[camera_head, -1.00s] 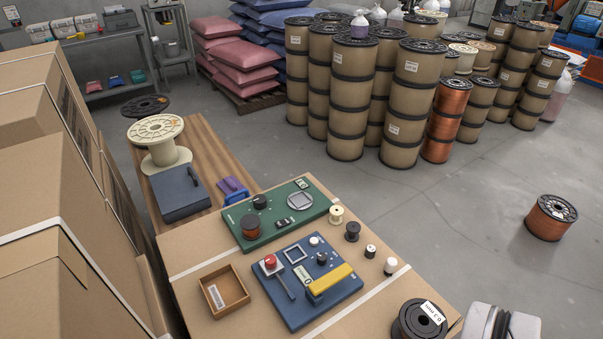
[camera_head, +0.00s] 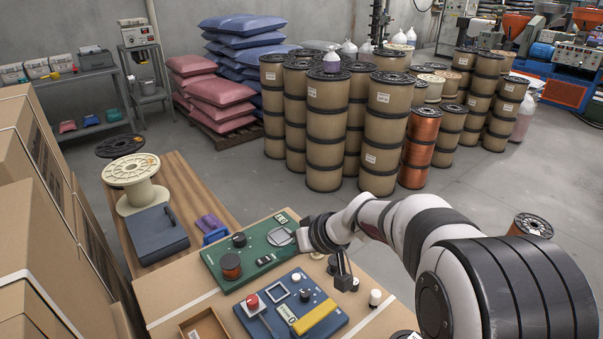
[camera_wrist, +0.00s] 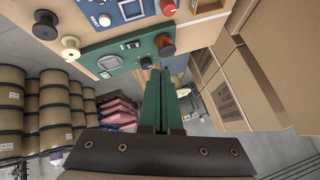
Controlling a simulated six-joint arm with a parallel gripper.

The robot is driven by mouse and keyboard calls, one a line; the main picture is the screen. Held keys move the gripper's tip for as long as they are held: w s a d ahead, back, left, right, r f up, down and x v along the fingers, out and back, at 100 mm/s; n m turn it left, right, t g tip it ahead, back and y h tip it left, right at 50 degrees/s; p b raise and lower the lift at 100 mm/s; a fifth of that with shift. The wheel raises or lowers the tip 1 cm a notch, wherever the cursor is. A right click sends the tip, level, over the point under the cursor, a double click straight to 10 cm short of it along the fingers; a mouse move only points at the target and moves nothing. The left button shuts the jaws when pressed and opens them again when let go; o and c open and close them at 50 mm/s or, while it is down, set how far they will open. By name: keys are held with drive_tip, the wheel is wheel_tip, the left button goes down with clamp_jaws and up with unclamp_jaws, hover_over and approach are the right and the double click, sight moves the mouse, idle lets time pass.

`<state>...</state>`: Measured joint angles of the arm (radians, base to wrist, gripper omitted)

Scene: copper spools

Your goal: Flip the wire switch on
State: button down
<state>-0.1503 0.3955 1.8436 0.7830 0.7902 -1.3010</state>
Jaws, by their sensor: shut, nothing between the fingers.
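A green panel (camera_head: 225,262) lies on the cardboard-topped bench. It carries a small dark rocker switch (camera_head: 264,260), a black knob (camera_head: 239,239), a copper spool (camera_head: 231,267) and a square meter (camera_head: 280,236). I cannot read which switch is marked for wire.
A wooden tray (camera_head: 180,328) sits left of the blue panel. Small spools and a white-topped one (camera_head: 375,297) stand at the right, near my gripper. Tall cardboard boxes (camera_head: 35,200) line the left. Stacked spools (camera_head: 325,130) stand on the floor behind.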

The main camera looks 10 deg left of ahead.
drive_tip(key=w+a+f+n+t, duration=0.1)
drive_tip(key=w+a+f+n, duration=0.1)
drive_tip(key=w+f, duration=0.4)
drive_tip(key=shift+w+a+t, duration=0.4)
drive_tip(key=shift+w+a, duration=0.05)
drive_tip(key=shift+w, duration=0.7)
drive_tip(key=shift+f, duration=0.1)
hover_over(258, 259)
drive_tip(key=s+d, duration=0.1)
drive_tip(key=d, duration=0.1)
drive_tip(key=f, duration=0.7)
drive_tip(key=shift+s+d+f, duration=0.15)
drive_tip(key=shift+d+f, duration=0.05)
drive_tip(key=shift+s+f, duration=0.2)
drive_tip(key=shift+f, duration=1.6)
drive_tip(key=shift+s, duration=0.1)
